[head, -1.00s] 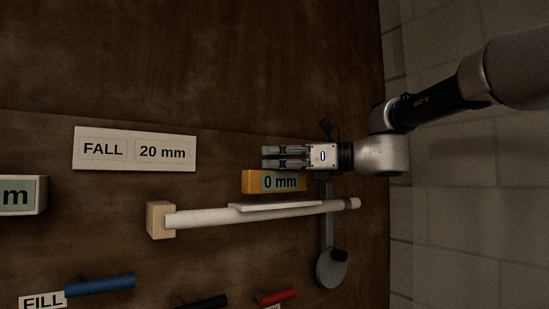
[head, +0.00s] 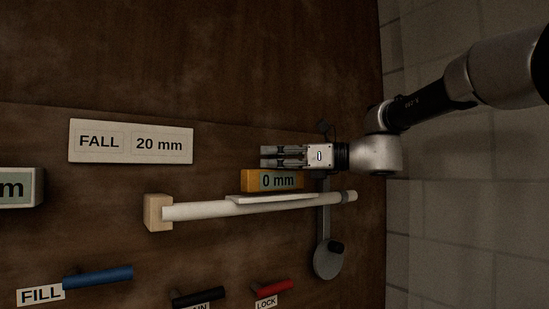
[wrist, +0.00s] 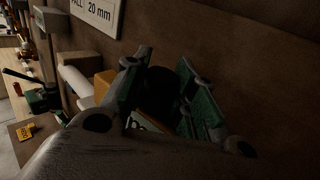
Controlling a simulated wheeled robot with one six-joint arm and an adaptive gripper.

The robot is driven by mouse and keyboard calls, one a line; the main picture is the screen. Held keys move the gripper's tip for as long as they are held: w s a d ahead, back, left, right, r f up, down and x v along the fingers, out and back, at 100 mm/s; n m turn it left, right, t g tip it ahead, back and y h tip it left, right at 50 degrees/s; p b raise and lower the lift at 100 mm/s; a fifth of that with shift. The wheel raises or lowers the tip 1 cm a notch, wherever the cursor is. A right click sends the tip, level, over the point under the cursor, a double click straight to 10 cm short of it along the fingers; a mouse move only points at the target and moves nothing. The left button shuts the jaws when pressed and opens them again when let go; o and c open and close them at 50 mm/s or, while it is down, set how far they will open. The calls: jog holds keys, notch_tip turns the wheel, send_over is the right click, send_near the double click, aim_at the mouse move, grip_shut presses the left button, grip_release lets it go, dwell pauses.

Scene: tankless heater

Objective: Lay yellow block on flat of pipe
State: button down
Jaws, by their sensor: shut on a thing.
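The yellow block (head: 250,181) has a display reading 0 mm and is held just above the flat of the pipe in the head view. It also shows partly in the wrist view (wrist: 103,86). My gripper (head: 282,156) is at the block's upper side, shut on it. The flat (head: 285,200) is a pale strip along the top of the white pipe (head: 195,212), which slopes up slightly to the right. The block is very close to the flat; I cannot tell whether they touch. My fingers hide part of the block in the wrist view.
A wooden block (head: 157,212) is at the pipe's left end. A grey bracket (head: 327,260) hangs behind the right end. A FALL 20 mm sign (head: 131,142) is above left. Blue (head: 100,277), black (head: 200,297) and red (head: 274,287) handles project below.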

jog(key=shift+f, duration=0.4)
jog(key=c, duration=1.1)
grip_release()
jog(key=v, duration=1.2)
